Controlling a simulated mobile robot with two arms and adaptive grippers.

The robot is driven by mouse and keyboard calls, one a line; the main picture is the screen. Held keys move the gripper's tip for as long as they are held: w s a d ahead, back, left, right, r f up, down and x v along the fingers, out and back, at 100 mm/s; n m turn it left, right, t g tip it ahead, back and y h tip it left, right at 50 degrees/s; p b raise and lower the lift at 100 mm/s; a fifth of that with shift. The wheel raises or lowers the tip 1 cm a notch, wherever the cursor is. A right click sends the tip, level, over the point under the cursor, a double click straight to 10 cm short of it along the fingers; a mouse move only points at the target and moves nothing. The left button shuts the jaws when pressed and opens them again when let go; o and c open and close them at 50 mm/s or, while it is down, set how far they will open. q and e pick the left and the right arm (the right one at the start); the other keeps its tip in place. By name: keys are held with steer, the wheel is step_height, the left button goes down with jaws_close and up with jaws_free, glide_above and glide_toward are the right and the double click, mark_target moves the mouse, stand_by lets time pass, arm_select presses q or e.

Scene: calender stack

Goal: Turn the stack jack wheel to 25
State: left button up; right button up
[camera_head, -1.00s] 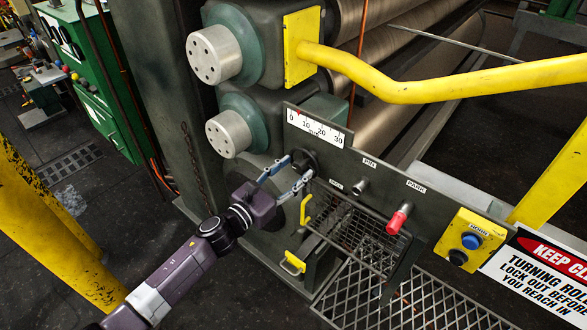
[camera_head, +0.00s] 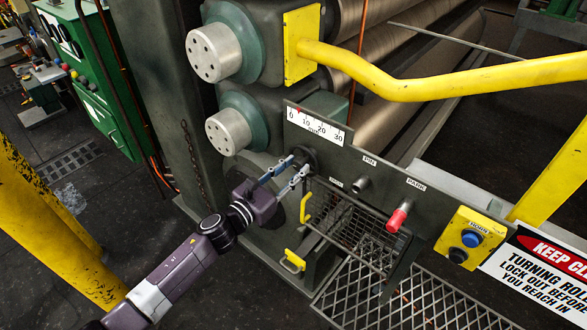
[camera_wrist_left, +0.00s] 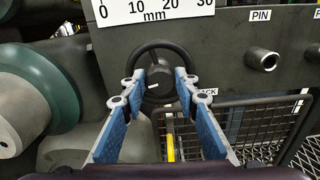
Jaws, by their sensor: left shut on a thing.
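The stack jack wheel (camera_wrist_left: 147,48) is a small black handwheel with a round hub on the grey panel, below the mm scale. It is partly hidden by my fingers in the head view (camera_head: 302,155). The hub has a short white mark, lying nearly level. My left gripper (camera_wrist_left: 153,90) reaches the wheel from the front, with blue-padded fingers on either side of the hub, shut on the wheel. The mm scale (camera_head: 316,127) reads 0 to 30; a small red pointer (camera_head: 299,111) stands between 0 and 10. My right gripper is not in view.
A wire mesh guard (camera_head: 350,235) sits below the panel. A yellow rail (camera_head: 440,88) crosses above. A HORN box (camera_head: 466,240) is at the lower right.

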arm_select(q)
steer(key=shift+w+a+f+n+b, duration=0.1)
steer(key=shift+n+b, duration=0.25)
steer(key=shift+n, duration=2.85)
steer(key=o, duration=1.1)
steer(key=shift+o, duration=0.2)
steer(key=v, duration=1.2)
